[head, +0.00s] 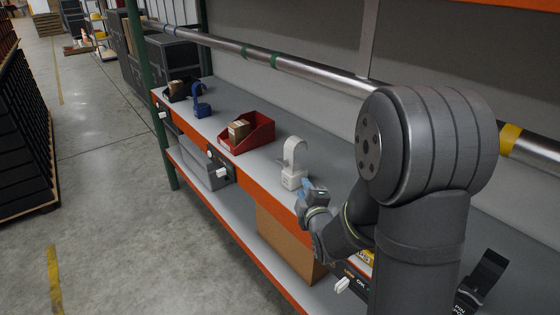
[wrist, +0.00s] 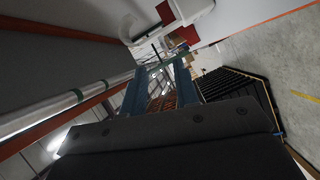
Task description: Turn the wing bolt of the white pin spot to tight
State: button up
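The white pin spot (head: 293,178) stands on the grey shelf in the head view, with a curved hook-like clamp on top of its boxy base. Its white body also shows at the top of the wrist view (wrist: 192,8), with a red patch beside it. I cannot make out its wing bolt clearly. My gripper (head: 309,188) is just right of the base and in front of it, at the shelf's front edge. In the wrist view my gripper (wrist: 160,67) has its two blue fingers apart, with background between them. Contact with the pin spot cannot be told.
A red bin (head: 262,137) holding a small carton stands left of the pin spot. A blue clamp-like fixture (head: 201,104) is farther left. A metal pipe (head: 310,70) runs above the shelf. Pale handles on dark panels line the front edge, one below the red bin (head: 210,154).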

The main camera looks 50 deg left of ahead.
jog(key=s+a+n+y, duration=0.1)
jog(key=s+n, duration=0.1)
jog(key=n, duration=0.2)
jog(key=g, duration=0.1)
send_near(279, 159)
jog(key=x, duration=1)
jog(key=shift+w+d+f, duration=0.1)
jog(key=shift+f, duration=0.05)
grip_shut()
